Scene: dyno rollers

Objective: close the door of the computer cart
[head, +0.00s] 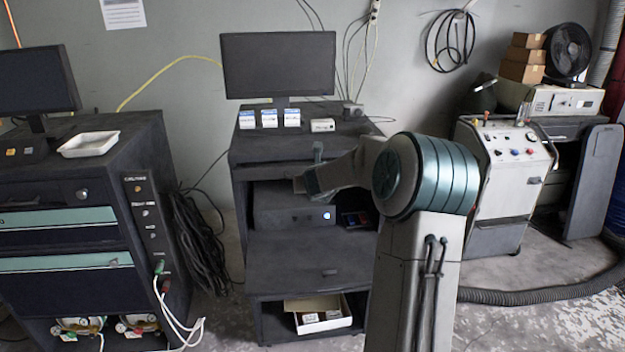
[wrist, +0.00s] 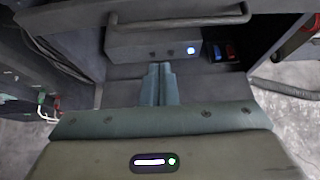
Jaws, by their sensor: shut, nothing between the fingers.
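The computer cart (head: 242,185) is dark, with a monitor on top and an open-fronted bay holding a computer box (head: 280,212) with a lit blue light. The box also shows in the wrist view (wrist: 150,45). Below the bay, a dark panel with a small handle (head: 305,250) lies lowered and facing up; it looks like the door, standing open. My gripper (head: 302,184) is in front of the bay at the box's height. In the wrist view my gripper (wrist: 160,68) is shut and empty, its fingers pointing towards the bay. I cannot tell whether it touches anything.
A dark bar handle (wrist: 180,20) crosses the top of the wrist view. An open carton (head: 322,314) sits on the cart's low shelf. A tool cabinet (head: 85,230) and hanging cables (head: 198,230) stand left. A grey machine (head: 505,185) and floor hose (head: 530,296) are right.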

